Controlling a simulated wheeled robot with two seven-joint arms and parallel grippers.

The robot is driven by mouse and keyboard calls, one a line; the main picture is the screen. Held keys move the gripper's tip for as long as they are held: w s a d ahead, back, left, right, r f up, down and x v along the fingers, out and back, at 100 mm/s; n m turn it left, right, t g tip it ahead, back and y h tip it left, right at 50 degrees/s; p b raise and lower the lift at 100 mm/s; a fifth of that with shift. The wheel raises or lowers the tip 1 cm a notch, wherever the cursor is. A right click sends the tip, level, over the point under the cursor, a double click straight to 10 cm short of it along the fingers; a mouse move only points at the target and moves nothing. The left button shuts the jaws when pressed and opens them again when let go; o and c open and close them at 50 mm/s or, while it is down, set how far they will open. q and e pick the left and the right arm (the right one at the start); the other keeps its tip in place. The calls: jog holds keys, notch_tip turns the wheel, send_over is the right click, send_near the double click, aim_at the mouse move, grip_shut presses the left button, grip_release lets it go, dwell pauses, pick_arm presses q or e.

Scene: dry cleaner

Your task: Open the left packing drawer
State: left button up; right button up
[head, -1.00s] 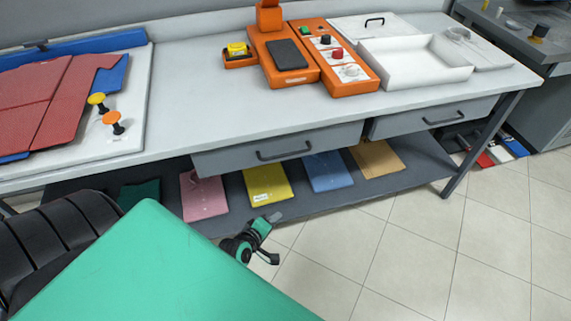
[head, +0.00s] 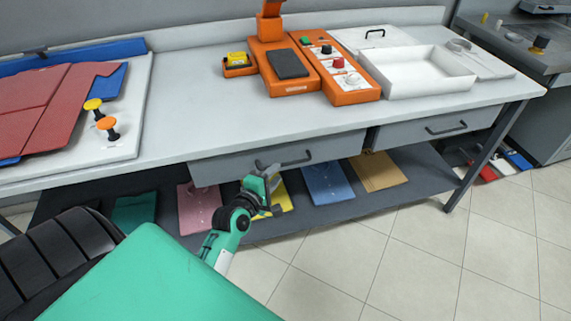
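The left packing drawer (head: 228,169) is a grey drawer front under the white worktop, and it looks closed. Its dark bar handle (head: 288,162) runs across the middle of the front. A second grey drawer (head: 400,132) to the right is also closed. My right gripper is not in view.
The lower shelf (head: 415,180) holds several coloured folders, including a pink one (head: 199,205), a blue one (head: 327,183) and a brown one (head: 377,170). The worktop (head: 190,95) carries orange devices and a white tray (head: 420,85). The tiled floor (head: 400,260) in front is clear.

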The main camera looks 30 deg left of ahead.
aim_at(285, 164)
pick_arm(q)
jog(key=w, duration=0.4)
jog(key=w+f, duration=0.1)
jog(key=w, duration=0.1)
jog(key=shift+w+a, duration=0.2)
jog(key=shift+w, duration=0.1)
jog(key=shift+c, duration=0.2)
grip_shut()
